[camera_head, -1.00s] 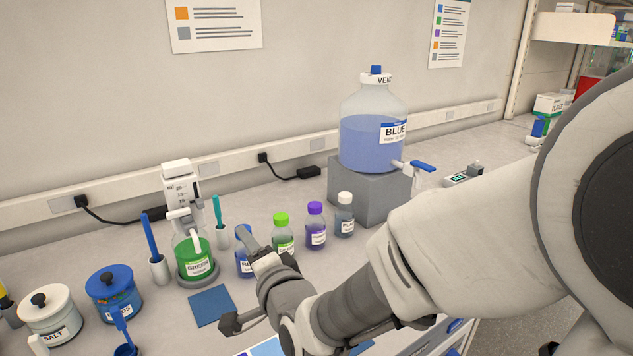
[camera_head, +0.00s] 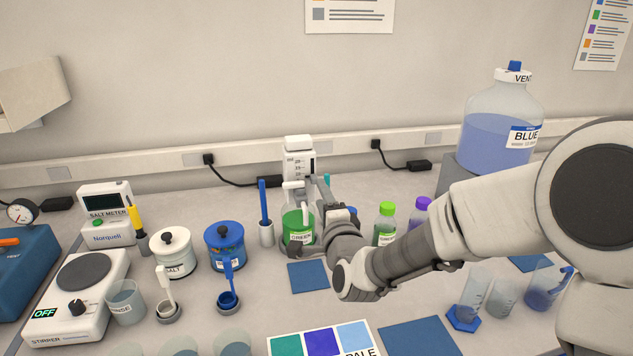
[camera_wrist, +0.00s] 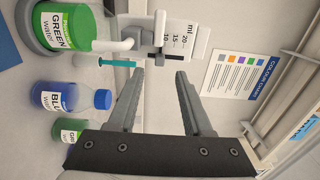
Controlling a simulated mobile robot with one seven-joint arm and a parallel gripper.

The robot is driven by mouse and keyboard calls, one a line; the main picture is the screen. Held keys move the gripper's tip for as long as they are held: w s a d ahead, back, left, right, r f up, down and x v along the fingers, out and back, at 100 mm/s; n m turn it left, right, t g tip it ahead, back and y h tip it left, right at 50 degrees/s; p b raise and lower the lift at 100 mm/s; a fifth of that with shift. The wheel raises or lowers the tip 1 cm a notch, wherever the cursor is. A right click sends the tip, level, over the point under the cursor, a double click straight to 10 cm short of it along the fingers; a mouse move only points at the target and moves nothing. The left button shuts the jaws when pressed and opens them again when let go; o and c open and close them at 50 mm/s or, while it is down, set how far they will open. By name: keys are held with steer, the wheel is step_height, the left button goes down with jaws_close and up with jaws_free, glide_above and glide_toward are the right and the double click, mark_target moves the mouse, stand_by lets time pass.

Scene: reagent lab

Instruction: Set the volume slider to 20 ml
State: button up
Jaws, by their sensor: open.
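The white dispenser (camera_head: 299,160) stands upright on the green water bottle (camera_head: 297,226) near the back wall. In the wrist view the dispenser (camera_wrist: 206,40) lies sideways, and its ml scale shows marks including 20 and 15. A dark slider (camera_wrist: 159,24) shows beside the scale; I cannot tell its exact setting. My gripper (camera_head: 308,217) is open and empty in front of the dispenser. In the wrist view the two fingers of my gripper (camera_wrist: 160,72) point at the scale side, apart from it. The bottle is partly hidden by my gripper in the head view.
Green-capped (camera_head: 386,225) and purple-capped (camera_head: 419,216) bottles stand to the right. A blue mat (camera_head: 307,277) lies in front. Salt (camera_head: 172,252) and blue (camera_head: 226,246) jars stand further left.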

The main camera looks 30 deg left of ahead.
mark_target(312, 179)
steer(key=x, duration=0.6)
steer(key=shift+w+p, duration=0.15)
steer(key=shift+p, duration=0.15)
steer(key=shift+a, duration=0.1)
jaws_close()
stand_by(1.1)
